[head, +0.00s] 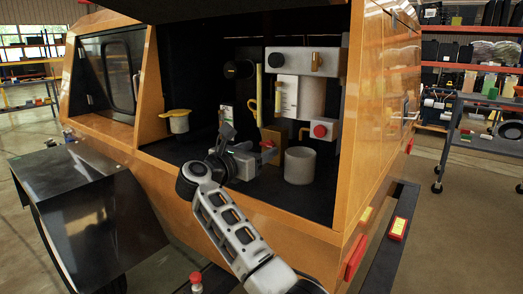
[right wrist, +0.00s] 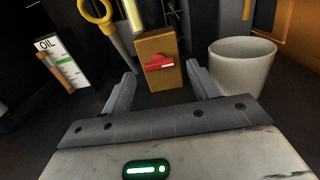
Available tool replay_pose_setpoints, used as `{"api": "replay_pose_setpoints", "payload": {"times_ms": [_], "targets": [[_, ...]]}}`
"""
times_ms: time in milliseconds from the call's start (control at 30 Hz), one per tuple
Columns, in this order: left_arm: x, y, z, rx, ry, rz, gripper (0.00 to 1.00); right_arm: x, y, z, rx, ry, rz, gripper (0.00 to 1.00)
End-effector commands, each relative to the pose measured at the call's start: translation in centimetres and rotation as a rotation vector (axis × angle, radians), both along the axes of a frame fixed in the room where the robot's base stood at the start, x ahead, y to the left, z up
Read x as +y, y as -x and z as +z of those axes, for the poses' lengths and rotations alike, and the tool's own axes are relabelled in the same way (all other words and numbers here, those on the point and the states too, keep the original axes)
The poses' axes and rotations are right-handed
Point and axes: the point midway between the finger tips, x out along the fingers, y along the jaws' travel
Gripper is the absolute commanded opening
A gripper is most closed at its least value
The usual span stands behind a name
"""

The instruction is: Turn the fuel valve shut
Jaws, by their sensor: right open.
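The fuel valve appears to be the small red handle (right wrist: 159,63) on an orange-brown block (right wrist: 150,46), ahead of my right gripper in the right wrist view. The handle lies roughly crosswise, with its right end slightly lower. In the head view the red handle (head: 267,144) is small, close to the gripper and partly hard to make out. My right gripper (head: 268,157) is inside the bay, pointing at the block. Its fingers (right wrist: 160,86) are open and empty, to either side of the handle and apart from it. My left gripper is not in view.
A grey cup (right wrist: 242,72) stands right of the block. A yellow-ringed dipstick (right wrist: 104,22) and an oil label (right wrist: 62,62) are to the left. Above are a white tank (head: 306,97) and a red knob (head: 320,131). The orange bay wall (head: 370,100) bounds the right side.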

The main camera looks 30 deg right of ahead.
Motion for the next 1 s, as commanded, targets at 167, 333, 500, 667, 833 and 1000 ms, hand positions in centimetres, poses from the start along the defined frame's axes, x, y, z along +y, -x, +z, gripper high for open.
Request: {"api": "replay_pose_setpoints", "payload": {"times_ms": [167,333,500,667,833,1000], "targets": [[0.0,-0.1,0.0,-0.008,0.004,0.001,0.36,-1.7,-0.7,0.0,-0.002,0.001,0.0,0.6],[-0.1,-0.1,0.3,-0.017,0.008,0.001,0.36,-2.0,-0.9,0.0,-0.001,0.001,0.002,0.6],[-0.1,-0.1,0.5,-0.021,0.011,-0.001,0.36,-2.0,-0.9,0.0,-0.001,0.001,0.001,0.6],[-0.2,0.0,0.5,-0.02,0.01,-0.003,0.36,-2.0,-0.9,0.0,-0.001,0.001,0.001,0.21],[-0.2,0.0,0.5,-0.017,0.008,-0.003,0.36,-2.0,-0.8,0.0,0.001,0.0,0.001,0.15],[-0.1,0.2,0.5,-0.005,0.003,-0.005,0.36,-1.9,-0.8,0.1,0.028,0.011,0.001,0.15]]}}
